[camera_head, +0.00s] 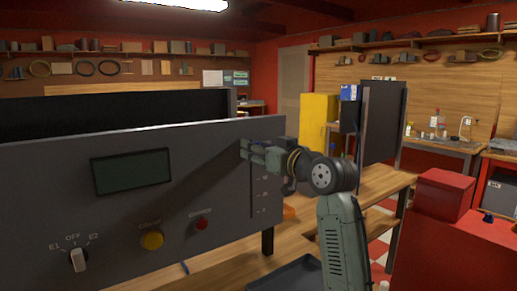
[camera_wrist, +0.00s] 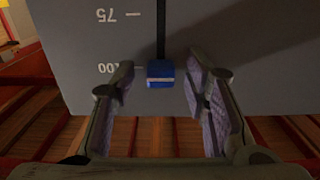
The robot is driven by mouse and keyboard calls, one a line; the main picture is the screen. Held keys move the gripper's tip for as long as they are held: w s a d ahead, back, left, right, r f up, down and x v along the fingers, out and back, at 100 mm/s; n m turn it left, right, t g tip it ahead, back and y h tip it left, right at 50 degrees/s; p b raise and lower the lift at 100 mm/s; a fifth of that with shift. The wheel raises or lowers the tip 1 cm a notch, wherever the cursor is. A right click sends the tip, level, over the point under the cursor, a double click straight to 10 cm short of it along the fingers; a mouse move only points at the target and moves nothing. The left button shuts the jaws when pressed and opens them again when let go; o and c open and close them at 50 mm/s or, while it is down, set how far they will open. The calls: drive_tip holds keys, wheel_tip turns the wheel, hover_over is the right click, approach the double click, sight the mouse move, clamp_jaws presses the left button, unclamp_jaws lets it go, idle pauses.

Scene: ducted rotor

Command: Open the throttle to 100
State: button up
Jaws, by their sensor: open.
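The throttle is a blue slider knob (camera_wrist: 160,74) with a pale line across it, on a dark vertical slot (camera_wrist: 160,30) in the grey panel. The wrist view shows the scale upside down. The knob sits about level with the 100 label (camera_wrist: 107,68), at the slot's end, away from the 75 label (camera_wrist: 105,15). My gripper (camera_wrist: 160,82) is open, with one finger on each side of the knob and visible gaps between. In the head view my gripper (camera_head: 258,155) is at the panel's right part, and the knob cannot be made out there.
The grey panel (camera_head: 120,220) also carries a dark display (camera_head: 131,171), a selector switch (camera_head: 79,260), a yellow button (camera_head: 152,240) and a red button (camera_head: 201,223). A wooden bench (camera_head: 375,185) lies behind my arm. A red box (camera_head: 445,193) stands at right.

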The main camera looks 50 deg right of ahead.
drive_tip(key=v, duration=0.7)
drive_tip(key=shift+s, duration=0.25)
idle(0.5)
